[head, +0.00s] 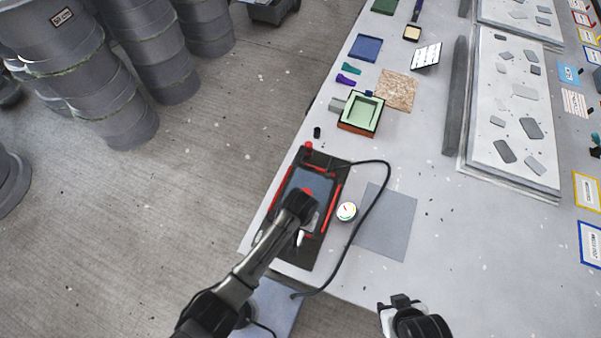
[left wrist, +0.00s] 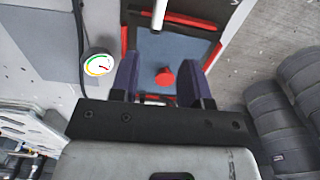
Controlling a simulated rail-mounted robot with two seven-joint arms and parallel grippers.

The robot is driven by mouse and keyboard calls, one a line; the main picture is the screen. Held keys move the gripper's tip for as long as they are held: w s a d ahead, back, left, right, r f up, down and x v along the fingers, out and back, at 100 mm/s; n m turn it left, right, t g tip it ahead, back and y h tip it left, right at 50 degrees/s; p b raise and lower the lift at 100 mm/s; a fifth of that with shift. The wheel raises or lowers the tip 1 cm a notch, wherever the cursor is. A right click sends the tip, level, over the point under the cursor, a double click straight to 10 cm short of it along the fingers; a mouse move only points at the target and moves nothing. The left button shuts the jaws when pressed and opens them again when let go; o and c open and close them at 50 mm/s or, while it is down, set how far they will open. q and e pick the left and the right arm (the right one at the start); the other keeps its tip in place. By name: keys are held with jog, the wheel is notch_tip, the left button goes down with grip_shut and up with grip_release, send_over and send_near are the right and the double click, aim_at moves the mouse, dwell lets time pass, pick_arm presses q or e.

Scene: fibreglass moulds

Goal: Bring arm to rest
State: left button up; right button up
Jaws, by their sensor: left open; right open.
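My left arm reaches in from the lower left of the head view, its hand (head: 300,207) over a black tray with red strips (head: 331,222) and a blue-grey panel. Its fingers are hidden there. In the left wrist view my left gripper (left wrist: 158,80) is open, its two dark fingers on either side of a red knob (left wrist: 165,77) on the panel. The fingers look clear of the knob; I cannot tell the height gap. My right gripper (head: 402,300) is at the bottom of the head view, near the table's front edge, open, with no held object visible.
A round gauge (head: 346,211), a black cable (head: 386,185) and a grey sheet (head: 395,222) lie beside the tray. A green-lined mould box (head: 361,113) stands farther back. Large grey drums (head: 70,65) stand on the floor at left. The table's front right is mostly clear.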

dwell(0.3)
pick_arm(q)
jog(key=w+d+r+m+t+h, duration=0.1)
jog(key=w+r+m+t+h, duration=0.2)
jog(key=r, duration=0.8)
jog(key=a+r+n+t, duration=0.2)
jog(key=a+r+t, duration=0.2)
jog(key=a+r, duration=0.5)
jog(key=s+a+r+n+t+y+p, duration=0.1)
jog(key=s+a+r+n+y, duration=0.15)
jog(key=s+a, duration=0.7)
jog(key=s+a+f+g, duration=0.2)
jog(key=s+f, duration=0.2)
jog(key=s, duration=0.4)
jog(key=s+a+f+g+p, duration=0.1)
jog(key=s+f+g, duration=0.1)
jog(key=s+f, duration=0.3)
jog(key=s, duration=0.4)
jog(key=shift+s+a+n, duration=0.2)
jog(key=shift+a+n, duration=0.15)
jog(key=shift+a, duration=0.05)
